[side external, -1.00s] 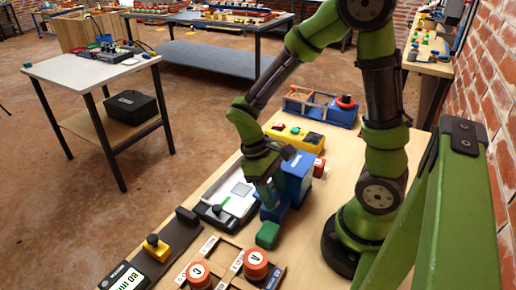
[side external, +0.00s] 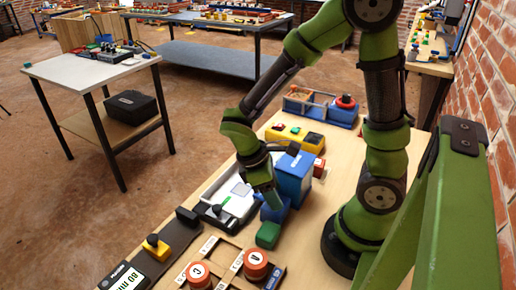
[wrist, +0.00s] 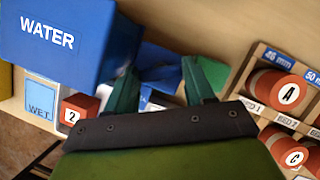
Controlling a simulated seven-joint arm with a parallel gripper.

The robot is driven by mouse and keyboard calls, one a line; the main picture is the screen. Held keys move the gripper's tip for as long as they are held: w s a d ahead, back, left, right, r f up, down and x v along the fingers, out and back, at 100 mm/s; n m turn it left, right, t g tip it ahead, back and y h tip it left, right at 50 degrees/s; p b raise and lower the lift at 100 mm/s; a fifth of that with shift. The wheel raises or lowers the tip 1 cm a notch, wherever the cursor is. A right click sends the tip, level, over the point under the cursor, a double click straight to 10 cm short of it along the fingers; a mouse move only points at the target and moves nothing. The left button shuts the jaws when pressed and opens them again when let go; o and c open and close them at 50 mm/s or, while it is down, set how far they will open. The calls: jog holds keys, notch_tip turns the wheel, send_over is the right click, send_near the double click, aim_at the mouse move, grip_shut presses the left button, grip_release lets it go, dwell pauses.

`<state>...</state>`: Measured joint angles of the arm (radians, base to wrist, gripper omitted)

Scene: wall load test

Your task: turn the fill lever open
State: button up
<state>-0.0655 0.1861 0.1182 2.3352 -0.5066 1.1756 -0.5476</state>
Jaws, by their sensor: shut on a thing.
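The blue water tank (side external: 293,178) stands on the bench and carries the label WATER in the wrist view (wrist: 50,40). My gripper (side external: 270,203) is low beside the tank, on its left in the side view. In the wrist view my gripper (wrist: 160,68) has a blue part (wrist: 158,73) between its two green fingers, and it is shut on it. This part appears to be the fill lever next to the tank. The fingers and palm hide much of it, so its exact angle cannot be told.
A green block (side external: 268,234) sits close in front of the gripper. A tray with orange pucks A (side external: 256,263) and C (side external: 198,272) lies nearer. A white-and-black device (side external: 228,200) is left of the gripper. A yellow box (side external: 295,135) stands behind the tank.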

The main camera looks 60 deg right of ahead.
jog(key=n+t, duration=0.1)
jog(key=n, duration=0.2)
jog(key=n+t+h, duration=0.1)
jog(key=n, duration=0.2)
jog(key=shift+s+a+n+h, duration=0.1)
jog(key=shift+a+n+h, duration=0.05)
jog(key=shift+n+h, duration=0.15)
jog(key=n+t, duration=0.2)
jog(key=n, duration=0.3)
jog(key=shift+s, duration=0.1)
dwell(0.3)
jog(key=o, duration=0.8)
jog(key=shift+c, duration=0.2)
jog(key=v, duration=1.7)
jog(key=shift+a+h, duration=0.3)
jog(key=shift+a, duration=0.05)
jog(key=shift+f, duration=0.2)
